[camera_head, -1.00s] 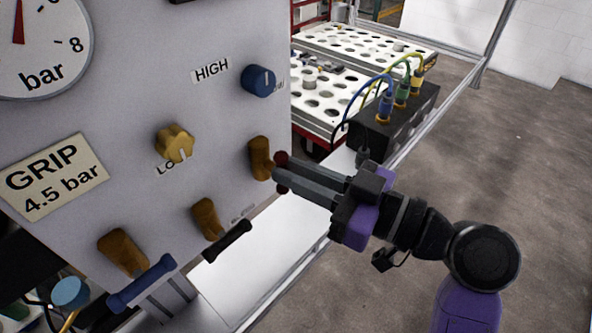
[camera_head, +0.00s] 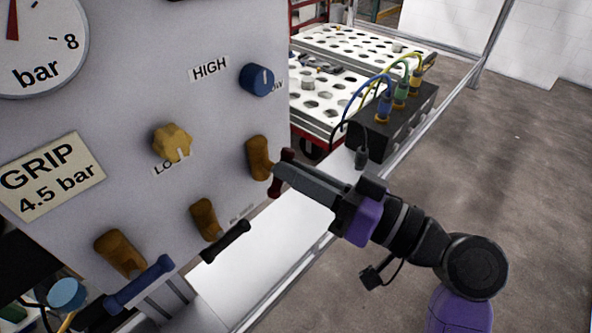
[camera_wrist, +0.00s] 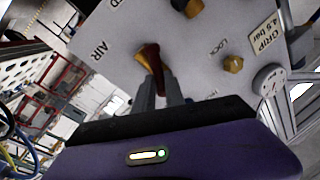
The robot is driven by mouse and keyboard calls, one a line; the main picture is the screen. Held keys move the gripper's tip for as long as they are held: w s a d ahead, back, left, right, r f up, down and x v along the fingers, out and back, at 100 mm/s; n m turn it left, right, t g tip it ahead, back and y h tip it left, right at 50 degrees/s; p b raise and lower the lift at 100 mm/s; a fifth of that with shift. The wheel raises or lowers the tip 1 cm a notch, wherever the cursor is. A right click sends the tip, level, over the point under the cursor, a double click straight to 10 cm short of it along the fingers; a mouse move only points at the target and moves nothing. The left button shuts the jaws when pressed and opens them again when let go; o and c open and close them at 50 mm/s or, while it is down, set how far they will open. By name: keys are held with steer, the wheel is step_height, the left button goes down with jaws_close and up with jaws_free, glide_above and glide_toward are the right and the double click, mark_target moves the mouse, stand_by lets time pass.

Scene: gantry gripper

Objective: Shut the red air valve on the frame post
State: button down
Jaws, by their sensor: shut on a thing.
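The red air valve handle (camera_head: 287,157) sits in front of a brass valve body (camera_head: 258,158) at the right edge of the grey panel. It shows as a slanted dark red bar, partly hidden by my fingers. My gripper (camera_head: 279,176) reaches in from the right and is shut on the handle. In the wrist view the red handle (camera_wrist: 150,54) stands between my two fingertips (camera_wrist: 157,78), close to the "AIR" lettering, with the brass body behind it. I cannot tell the handle's exact angle to the pipe.
Below on the panel are brass valves with a black handle (camera_head: 226,241) and a blue handle (camera_head: 140,283). A yellow knob (camera_head: 172,143) and a blue knob (camera_head: 257,80) are above. A black connector box (camera_head: 392,125) with cables stands behind my gripper. The floor at right is clear.

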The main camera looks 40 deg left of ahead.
steer(key=shift+w+f+m+t+y+p, duration=0.15)
steer(key=shift+m+t+p, duration=0.55)
steer(key=shift+m, duration=1.65)
steer(key=shift+s+f+m+t+y+p, duration=0.1)
steer(key=shift+f+m+t+y+p, duration=0.3)
steer(key=shift+m+p, duration=1.35)
steer(key=shift+w+f+m+t+y+p, duration=0.15)
steer(key=shift+m+t, duration=0.45)
steer(key=shift+m, duration=2.4)
steer(key=c, duration=1.4)
jaws_free()
steer(key=b+v, duration=0.2)
steer(key=v, duration=0.5)
steer(key=shift+d, duration=0.45)
